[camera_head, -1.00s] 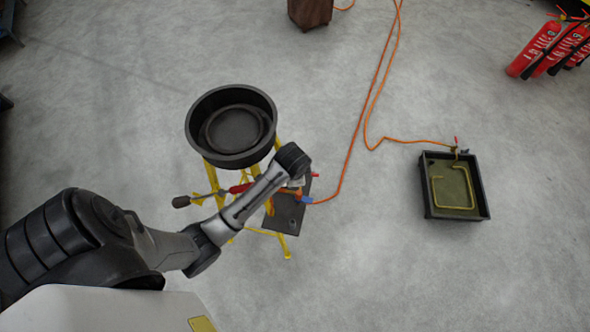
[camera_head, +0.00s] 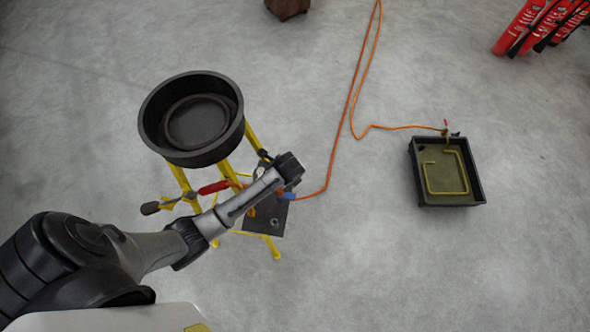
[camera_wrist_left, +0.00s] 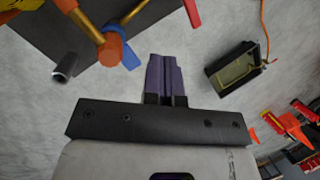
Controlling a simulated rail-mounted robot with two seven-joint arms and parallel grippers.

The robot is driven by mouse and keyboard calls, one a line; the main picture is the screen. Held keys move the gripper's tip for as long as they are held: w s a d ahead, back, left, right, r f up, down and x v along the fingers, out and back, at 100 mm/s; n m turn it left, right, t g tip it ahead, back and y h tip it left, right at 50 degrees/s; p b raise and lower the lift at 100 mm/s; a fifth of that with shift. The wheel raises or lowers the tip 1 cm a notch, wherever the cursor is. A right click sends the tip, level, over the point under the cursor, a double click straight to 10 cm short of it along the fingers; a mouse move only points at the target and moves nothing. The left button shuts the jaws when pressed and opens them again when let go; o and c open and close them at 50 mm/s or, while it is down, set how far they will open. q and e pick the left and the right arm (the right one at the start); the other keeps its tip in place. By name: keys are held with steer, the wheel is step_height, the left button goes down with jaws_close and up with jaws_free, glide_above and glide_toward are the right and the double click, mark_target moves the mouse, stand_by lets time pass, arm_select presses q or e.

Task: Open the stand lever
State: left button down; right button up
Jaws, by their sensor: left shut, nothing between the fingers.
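The stand has yellow legs (camera_head: 272,246) under a round black pan (camera_head: 192,153). A red part (camera_head: 215,187) crosses the stand below the pan, in line with a thin rod ending in a dark knob (camera_head: 150,208). By the hose end are a blue part (camera_head: 290,196) and, in the left wrist view, an orange fitting (camera_wrist_left: 110,48), a blue piece (camera_wrist_left: 130,58) and a red bar (camera_wrist_left: 192,12), possibly the lever. My left gripper (camera_wrist_left: 166,62) is shut and empty, apart from these in that picture. In the head view my wrist hides it and part of the stand.
An orange hose (camera_head: 350,110) runs from the stand across the floor. A black tray (camera_head: 480,190) with a bent yellow pipe lies to the right. Red extinguishers (camera_head: 520,28) stand at the upper right. Grey floor between stand and tray is clear apart from the hose.

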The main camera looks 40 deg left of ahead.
arm_select(q)
steer(key=w+a+f+m+b, duration=0.1)
steer(key=w+f+m, duration=0.1)
steer(key=f+m, duration=0.2)
steer(key=w+a+f+m+t+b, duration=0.1)
steer(key=w+f+m+b, duration=0.1)
steer(key=f+m, duration=0.3)
steer(key=shift+w+f+m, duration=0.2)
steer(key=shift+w+m, duration=0.35)
steer(key=shift+m, duration=0.15)
stand_by(0.3)
